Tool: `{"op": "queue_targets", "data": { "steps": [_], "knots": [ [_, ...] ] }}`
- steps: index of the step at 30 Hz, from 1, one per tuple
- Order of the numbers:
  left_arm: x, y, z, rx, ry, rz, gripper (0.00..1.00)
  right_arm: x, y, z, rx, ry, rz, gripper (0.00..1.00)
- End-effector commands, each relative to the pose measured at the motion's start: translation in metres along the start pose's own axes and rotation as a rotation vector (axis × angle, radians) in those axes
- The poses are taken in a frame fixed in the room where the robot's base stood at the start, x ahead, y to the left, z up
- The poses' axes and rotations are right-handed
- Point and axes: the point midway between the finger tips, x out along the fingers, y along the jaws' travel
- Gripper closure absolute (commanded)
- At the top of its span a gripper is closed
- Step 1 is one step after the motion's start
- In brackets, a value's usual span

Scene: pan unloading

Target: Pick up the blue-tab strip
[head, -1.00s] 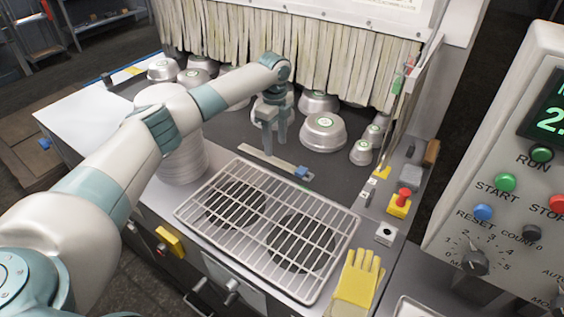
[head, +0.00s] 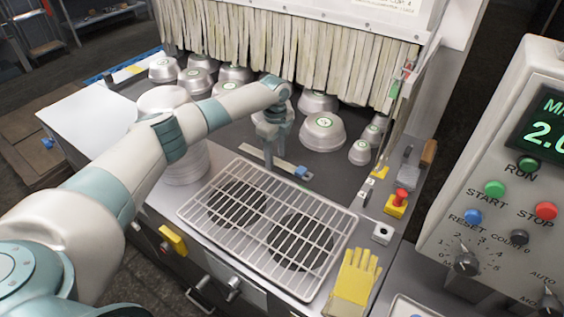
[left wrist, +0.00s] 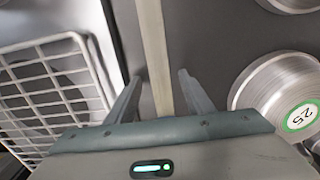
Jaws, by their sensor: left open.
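The blue-tab strip (head: 285,166) is a thin, pale flat bar on the dark deck, behind the wire rack, with its blue tab (head: 301,171) at the right end. My left gripper (head: 268,160) points down over the strip, left of the tab, and hides part of it. In the left wrist view the strip (left wrist: 154,45) runs between the two open, empty fingers of the gripper (left wrist: 160,78). A gap shows on both sides. I cannot tell how far the fingertips are above the deck. My right gripper is not in view.
The wire rack (head: 262,220) lies just in front of the strip. Several metal bowls stand behind and right, one (head: 323,132) close by. A yellow glove (head: 352,280) and a red button (head: 400,196) are at right.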

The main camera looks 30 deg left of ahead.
Motion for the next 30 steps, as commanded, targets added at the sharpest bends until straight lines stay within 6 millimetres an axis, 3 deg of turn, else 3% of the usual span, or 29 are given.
{"op": "queue_targets", "data": {
  "steps": [12, 18, 30],
  "knots": [
    [0.0002, 0.0, 0.0001, 0.0, 0.0, 0.0, 0.52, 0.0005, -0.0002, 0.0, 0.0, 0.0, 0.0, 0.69],
    [0.0001, 0.0, 0.0002, 0.0, 0.0, 0.0, 0.97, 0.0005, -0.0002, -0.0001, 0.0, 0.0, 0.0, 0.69],
    [-0.0034, -0.0006, 0.0004, 0.0, 0.0, -0.002, 0.97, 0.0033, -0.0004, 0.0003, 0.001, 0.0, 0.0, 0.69]
  ]
}}
